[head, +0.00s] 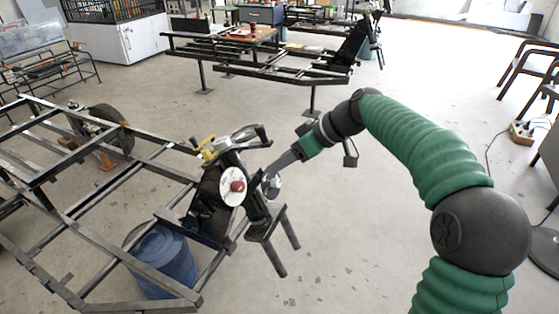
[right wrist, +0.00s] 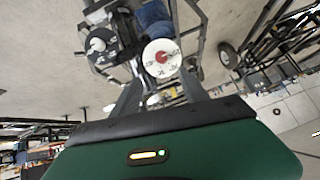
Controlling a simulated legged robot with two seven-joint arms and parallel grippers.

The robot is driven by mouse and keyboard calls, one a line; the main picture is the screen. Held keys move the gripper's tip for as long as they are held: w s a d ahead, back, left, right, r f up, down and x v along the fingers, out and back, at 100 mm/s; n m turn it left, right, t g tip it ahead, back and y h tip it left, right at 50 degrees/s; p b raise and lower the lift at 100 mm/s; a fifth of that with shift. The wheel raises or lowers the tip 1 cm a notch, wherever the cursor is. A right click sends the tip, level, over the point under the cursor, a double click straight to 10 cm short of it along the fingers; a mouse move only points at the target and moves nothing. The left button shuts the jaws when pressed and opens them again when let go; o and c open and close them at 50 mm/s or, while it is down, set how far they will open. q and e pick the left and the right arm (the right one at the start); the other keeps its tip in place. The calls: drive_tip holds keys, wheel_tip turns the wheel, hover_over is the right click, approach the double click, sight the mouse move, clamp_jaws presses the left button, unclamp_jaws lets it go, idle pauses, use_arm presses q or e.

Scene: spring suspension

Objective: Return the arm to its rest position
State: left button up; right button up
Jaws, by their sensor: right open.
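My right arm, green and black, comes in from the right in the head view. Its gripper (head: 277,168) is close beside the dark upright assembly at the frame's front end. In the right wrist view the gripper (right wrist: 160,88) has its two grey fingers apart, with nothing clearly held between them. A white disc with a red centre (head: 232,187) sits on that assembly; it also shows just beyond the fingers in the right wrist view (right wrist: 162,57). I cannot tell whether the fingers touch the assembly. No spring can be made out clearly. My left gripper is out of view.
A dark metal frame (head: 87,259) fills the left, with a blue barrel (head: 160,262) inside it and a wheel (head: 103,128) behind. Another frame (head: 290,75) stands at the back. Chairs (head: 528,67) are at right. Open floor lies between.

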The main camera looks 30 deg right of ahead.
drive_tip(key=s+a+f+m+g+h, duration=0.2)
drive_tip(key=s+a+f, duration=0.15)
drive_tip(key=f, duration=0.35)
drive_tip(key=s+a+f+m+g+h, duration=0.1)
drive_tip(key=s+a+f, duration=0.25)
drive_tip(key=f, duration=0.35)
drive_tip(key=s+a+f+m+h, duration=0.2)
drive_tip(key=s+f+m+h, duration=0.1)
drive_tip(key=s+f, duration=0.9)
drive_tip(key=w+p+v, duration=0.1)
drive_tip(key=p+v, duration=1)
drive_tip(key=w+r+p+v, duration=0.1)
drive_tip(key=w+p+v, duration=0.1)
drive_tip(key=p+v, duration=0.9)
drive_tip(key=shift+w+a+r+g, duration=0.15)
drive_tip(key=shift+a+r+g, duration=0.1)
drive_tip(key=shift+r+g, duration=0.25)
drive_tip(key=shift+r, duration=0.15)
